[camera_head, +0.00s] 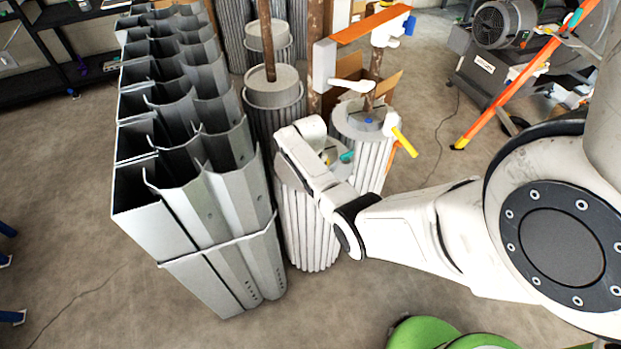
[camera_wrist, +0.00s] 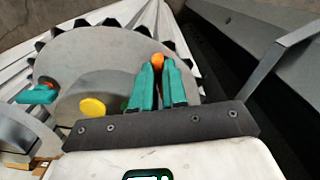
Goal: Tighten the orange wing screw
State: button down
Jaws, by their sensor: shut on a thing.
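The orange wing screw (camera_wrist: 157,60) shows in the wrist view as a small rounded orange piece at the far side of a grey disc-shaped top (camera_wrist: 110,60). My gripper (camera_wrist: 157,71) has two teal fingers, and their tips are closed on either side of the orange piece. Most of the screw is hidden between the fingers. In the head view, my wrist is over the top of the front fluted cylinder (camera_head: 308,225). My fingers and the orange screw are hidden there.
On the same top are a yellow round piece (camera_wrist: 92,107), a green piece (camera_wrist: 125,104) and a teal piece (camera_wrist: 35,96). A tall grey corrugated metal stack (camera_head: 200,200) stands close on the left. Another fluted cylinder (camera_head: 370,155) with a yellow handle (camera_head: 404,142) stands behind.

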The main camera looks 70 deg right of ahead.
jog(key=shift+w, duration=0.1)
dwell(0.3)
jog(key=c, duration=1.4)
grip_release()
jog(key=shift+c, duration=0.2)
jog(key=shift+r, duration=0.1)
notch_tip(320, 180, up, 11)
jog(key=shift+f, duration=0.2)
